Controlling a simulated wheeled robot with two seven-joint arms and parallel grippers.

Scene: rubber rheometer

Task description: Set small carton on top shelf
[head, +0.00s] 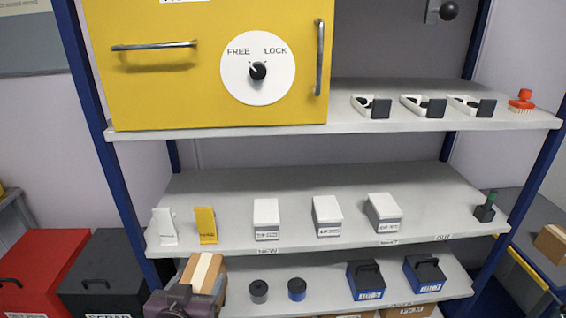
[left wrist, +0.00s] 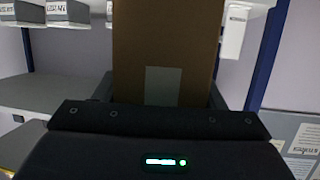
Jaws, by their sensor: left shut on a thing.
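A small brown carton (head: 203,272) with a pale tape strip is at the lower left of the head view, in front of the rack's lower shelves. My left gripper (head: 192,297) is shut on it and holds it up, slightly tilted. In the left wrist view the carton (left wrist: 166,35) rises between the fingers, with a pale label on its face. The highest visible shelf (head: 420,122) carries a yellow cabinet (head: 180,85) at left and several items at right. My right gripper is not in view.
The middle shelf (head: 345,182) holds several white boxes (head: 327,215), a yellow stand (head: 206,224) and a white stand (head: 164,226) along its front; its rear is bare. Blue rack posts (head: 105,150) flank the shelves. Red (head: 40,270) and black cases stand at left.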

